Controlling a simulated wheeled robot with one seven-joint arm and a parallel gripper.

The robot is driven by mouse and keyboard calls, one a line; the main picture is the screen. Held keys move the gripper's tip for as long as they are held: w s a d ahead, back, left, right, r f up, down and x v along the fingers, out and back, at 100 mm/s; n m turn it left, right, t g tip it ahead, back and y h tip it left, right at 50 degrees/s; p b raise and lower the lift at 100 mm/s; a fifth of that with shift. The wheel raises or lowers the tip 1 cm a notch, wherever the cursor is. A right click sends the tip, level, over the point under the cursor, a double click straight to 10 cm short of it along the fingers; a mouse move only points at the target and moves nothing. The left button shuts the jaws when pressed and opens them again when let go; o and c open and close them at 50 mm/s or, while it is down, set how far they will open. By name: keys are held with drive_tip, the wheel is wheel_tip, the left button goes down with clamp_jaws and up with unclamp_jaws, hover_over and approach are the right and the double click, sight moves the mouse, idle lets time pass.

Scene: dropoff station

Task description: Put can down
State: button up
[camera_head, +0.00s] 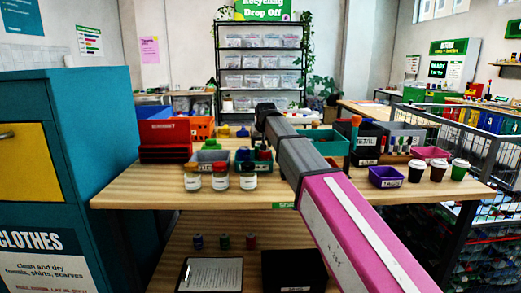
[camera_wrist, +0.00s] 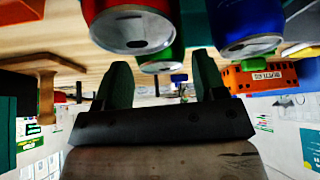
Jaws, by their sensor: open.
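In the wrist view, which is upside down, my gripper (camera_wrist: 162,68) is open with two dark green fingers spread. A green can (camera_wrist: 161,62) shows in the gap between them, farther off; nothing shows clasped. A red can (camera_wrist: 133,25) stands close by on the left and a blue can (camera_wrist: 247,30) on the right. My gripper's fingers are not clear there.
An orange crate (camera_wrist: 262,76) stands behind the cans. A teal clothes cabinet (camera_head: 95,110) bounds the left; a wire cage (camera_head: 480,150) stands right.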

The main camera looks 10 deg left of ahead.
drive_tip(key=v, duration=0.8)
drive_tip(key=shift+s+r, duration=0.1)
drive_tip(key=shift+r, duration=0.2)
